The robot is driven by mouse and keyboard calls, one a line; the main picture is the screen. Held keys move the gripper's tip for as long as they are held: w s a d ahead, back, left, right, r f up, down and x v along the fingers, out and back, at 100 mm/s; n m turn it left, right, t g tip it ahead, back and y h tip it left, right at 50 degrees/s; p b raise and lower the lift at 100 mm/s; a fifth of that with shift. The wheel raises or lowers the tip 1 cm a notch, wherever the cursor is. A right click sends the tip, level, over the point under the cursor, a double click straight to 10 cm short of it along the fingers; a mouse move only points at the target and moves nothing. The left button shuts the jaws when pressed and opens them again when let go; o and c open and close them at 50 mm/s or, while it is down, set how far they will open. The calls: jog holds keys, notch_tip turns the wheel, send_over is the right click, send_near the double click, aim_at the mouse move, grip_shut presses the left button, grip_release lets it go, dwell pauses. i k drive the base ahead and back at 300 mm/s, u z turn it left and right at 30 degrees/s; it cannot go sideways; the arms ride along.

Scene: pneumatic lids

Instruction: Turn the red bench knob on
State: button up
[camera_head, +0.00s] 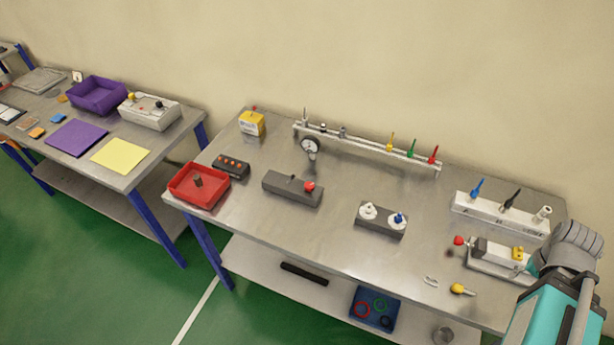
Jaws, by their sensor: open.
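Several red knobs or levers are on the right-hand bench (345,235), and I cannot tell which one the task means. A round red knob (309,187) sits on the right end of a dark grey box (288,188) near the middle left. A red ball-shaped knob (459,240) is at the left end of a white and grey device (495,257) at the right. A red lever (433,155) stands at the right end of the rear rail. The on or off position of each is too small to read. My arm shows at the lower right, but my gripper's fingers are not visible.
A red tray (213,200), a black button box (231,166), a box with white and blue knobs (381,220) and a white manifold (500,213) stand on the bench. A yellow-tipped part (462,289) lies near the front edge.

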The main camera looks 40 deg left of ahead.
aim_at(309, 186)
jog(key=u, duration=1.8)
